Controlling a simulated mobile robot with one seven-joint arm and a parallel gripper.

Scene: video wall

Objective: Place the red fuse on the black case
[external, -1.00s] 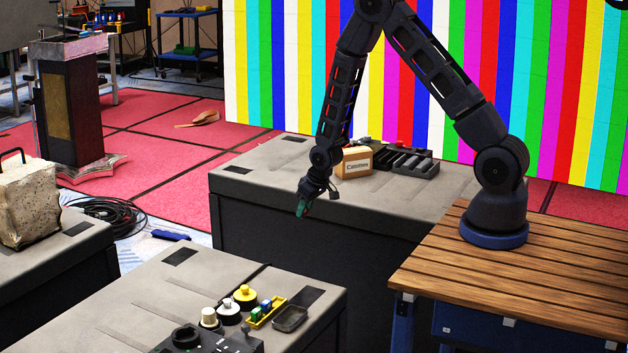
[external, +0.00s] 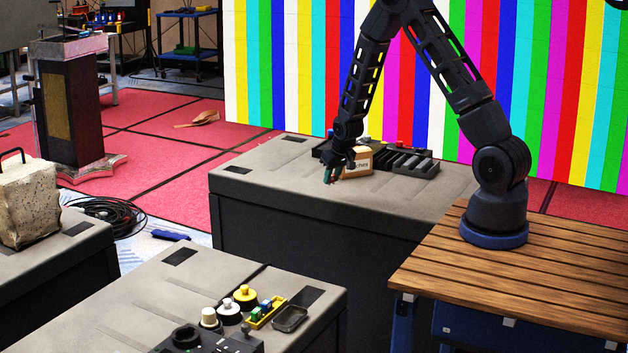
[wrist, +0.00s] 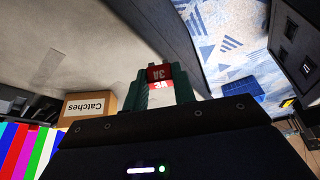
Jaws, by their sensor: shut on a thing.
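My gripper (external: 334,174) is shut on the red fuse (wrist: 159,73), which is marked 3A and sits between the green fingertips in the wrist view (wrist: 160,88). In the external view the fuse is too small and covered to make out clearly. The black case (external: 265,178) has dark sides and a grey top, and stands in front of the striped wall. My gripper is low over its top, fingers pointing down, just left of the Catches box. The case top also fills the upper left of the wrist view (wrist: 85,45). I cannot tell whether the fuse touches it.
The cardboard Catches box (external: 360,162) is close beside my gripper. A black compartment tray (external: 408,162) is behind it. Another grey-topped case (external: 150,290) in front carries knobs and a yellow tray (external: 266,314). The left and front of the black case's top are clear.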

